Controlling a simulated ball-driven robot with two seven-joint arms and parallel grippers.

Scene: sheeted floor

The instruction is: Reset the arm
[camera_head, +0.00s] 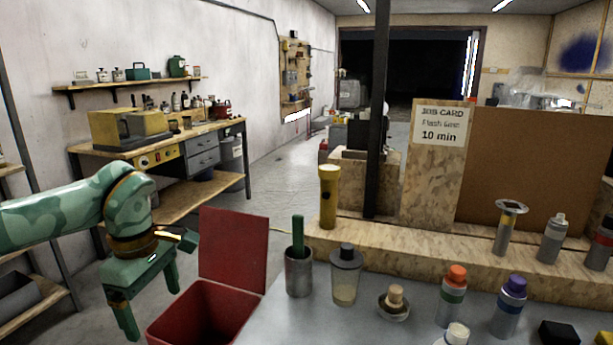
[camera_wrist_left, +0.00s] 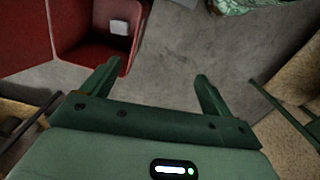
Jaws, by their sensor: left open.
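My left arm comes in from the left in the head view. Its green gripper (camera_head: 150,308) hangs with the fingers pointing down, left of the red bin (camera_head: 200,315). The gripper is open with nothing between its fingers. In the left wrist view the two fingers of the left gripper (camera_wrist_left: 160,85) stand wide apart over bare grey floor. The red bin (camera_wrist_left: 80,50) shows there at upper left with a small pale block (camera_wrist_left: 120,27) inside. My right gripper is not in view.
A grey table (camera_head: 300,325) at front right holds a metal cup (camera_head: 299,272), a lidded jar (camera_head: 346,275) and several bottles. A yellow flashlight (camera_head: 328,197) stands on a wooden ledge behind. A workbench (camera_head: 160,150) stands at back left. The floor between is clear.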

